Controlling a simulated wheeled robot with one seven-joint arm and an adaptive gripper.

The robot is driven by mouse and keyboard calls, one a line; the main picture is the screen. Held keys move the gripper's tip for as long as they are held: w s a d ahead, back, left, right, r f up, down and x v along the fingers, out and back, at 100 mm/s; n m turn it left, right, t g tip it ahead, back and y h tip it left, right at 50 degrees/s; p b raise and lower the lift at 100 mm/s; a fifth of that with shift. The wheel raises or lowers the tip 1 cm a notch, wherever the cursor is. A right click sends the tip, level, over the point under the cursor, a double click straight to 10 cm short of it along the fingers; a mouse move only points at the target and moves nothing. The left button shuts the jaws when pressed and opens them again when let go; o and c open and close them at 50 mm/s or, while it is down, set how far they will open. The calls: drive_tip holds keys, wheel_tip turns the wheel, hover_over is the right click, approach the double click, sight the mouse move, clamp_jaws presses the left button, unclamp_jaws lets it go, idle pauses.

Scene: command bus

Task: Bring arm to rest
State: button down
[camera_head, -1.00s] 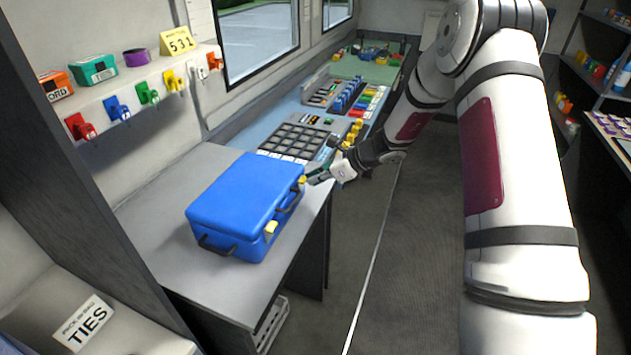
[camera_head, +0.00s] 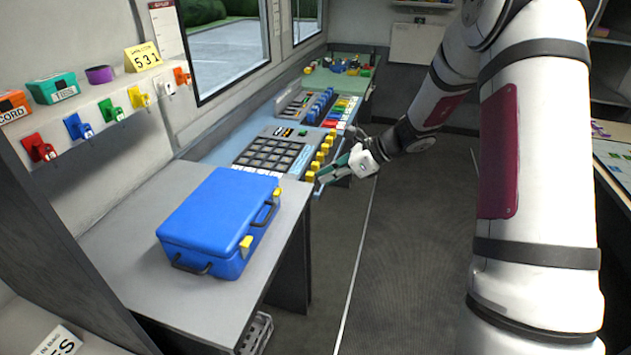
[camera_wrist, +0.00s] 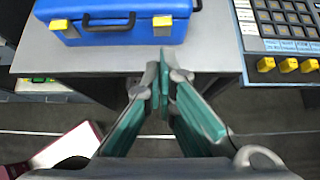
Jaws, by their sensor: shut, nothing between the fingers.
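My gripper (camera_head: 322,184) hangs over the aisle, just off the right edge of the grey desk (camera_head: 118,232). In the wrist view my gripper (camera_wrist: 165,62) has its green-sided fingers together at the tips, with nothing between them. The blue case (camera_head: 215,215) lies closed on the desk, to the left of my gripper and apart from it. Its yellow latches and dark handle face the aisle. The case also shows at the top of the wrist view (camera_wrist: 112,12), beyond the fingertips.
A console with a grey keypad (camera_head: 272,152) and yellow knobs (camera_head: 318,160) stands behind the case, close to my gripper. A wall shelf (camera_head: 90,115) with colored hooks is at left. The dark aisle floor (camera_head: 415,240) is clear. Another counter (camera_head: 612,160) stands at right.

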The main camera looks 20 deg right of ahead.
drive_tip(key=s+a+r+n+g+h, duration=0.1)
drive_tip(key=s+a+r+n+h, duration=0.1)
drive_tip(key=s+a+r+n, duration=0.4)
drive_tip(key=s+a+r+n+g+h, duration=0.1)
drive_tip(key=s+a+r+n+g, duration=0.1)
drive_tip(key=s+r+n, duration=0.7)
drive_tip(key=s+d+r+n+t+h, duration=0.1)
drive_tip(key=s+r+n+h, duration=0.1)
drive_tip(key=s+n, duration=0.3)
drive_tip(key=s+d+r+n+t+h, duration=0.1)
drive_tip(key=s+n, duration=0.4)
drive_tip(key=s, duration=0.8)
drive_tip(key=shift+s+r+t+h, duration=0.15)
drive_tip(key=shift+r+t+h, duration=0.15)
drive_tip(key=shift+r+h, duration=0.65)
drive_tip(key=shift+f, duration=0.15)
